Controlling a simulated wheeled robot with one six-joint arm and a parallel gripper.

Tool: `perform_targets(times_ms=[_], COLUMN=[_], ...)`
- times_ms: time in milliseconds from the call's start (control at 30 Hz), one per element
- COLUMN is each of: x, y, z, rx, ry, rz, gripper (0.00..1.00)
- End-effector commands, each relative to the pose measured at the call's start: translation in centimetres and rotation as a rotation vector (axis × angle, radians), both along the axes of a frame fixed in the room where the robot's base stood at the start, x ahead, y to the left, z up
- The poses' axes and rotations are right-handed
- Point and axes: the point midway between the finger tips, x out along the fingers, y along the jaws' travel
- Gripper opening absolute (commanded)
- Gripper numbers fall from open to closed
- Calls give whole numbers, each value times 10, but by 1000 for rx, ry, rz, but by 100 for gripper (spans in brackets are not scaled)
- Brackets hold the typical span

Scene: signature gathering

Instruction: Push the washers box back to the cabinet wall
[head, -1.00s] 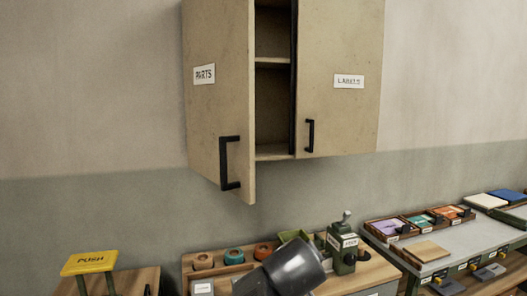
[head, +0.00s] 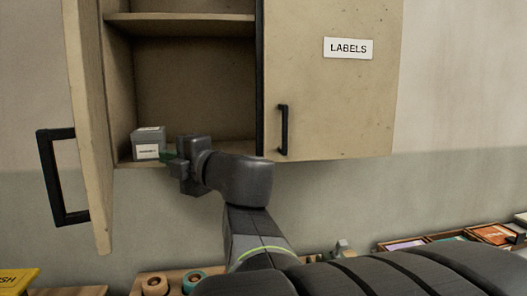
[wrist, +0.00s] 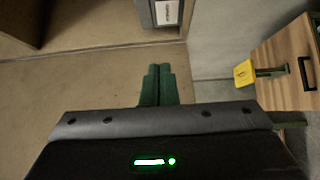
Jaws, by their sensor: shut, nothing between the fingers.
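The washers box (head: 148,136), a small grey box with a white label whose print is too small to read surely, sits upright on the cabinet's bottom shelf (head: 190,162), near its front left. It also shows at the top of the wrist view (wrist: 147,10). My gripper (head: 167,156) is shut and empty, its green fingertips just right of the box at the shelf's front edge. In the wrist view my closed fingers (wrist: 158,70) point toward the box with a gap in the picture; contact is not clear. The cabinet back wall (head: 195,95) shows behind the box.
The left cabinet door (head: 88,120) stands open, with a black handle (head: 62,175). The right door (head: 335,90), marked LABELS, is closed. An upper shelf (head: 180,22) lies above. The bottom shelf looks clear behind and right of the box. Benches with trays stand below.

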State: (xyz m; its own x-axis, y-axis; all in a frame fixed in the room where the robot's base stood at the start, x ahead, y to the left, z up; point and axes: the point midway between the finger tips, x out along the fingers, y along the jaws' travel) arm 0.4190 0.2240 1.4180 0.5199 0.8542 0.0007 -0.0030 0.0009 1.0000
Motion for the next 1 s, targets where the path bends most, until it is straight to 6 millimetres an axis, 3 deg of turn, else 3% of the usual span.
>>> perform_targets(times_ms=[533, 800, 1000], x=[49, 80, 86], y=[81, 84, 85], z=[0, 0, 0], rx=[0, 0, 2], ry=[4, 4, 3], rz=[2, -4, -3], gripper=[0, 0, 0])
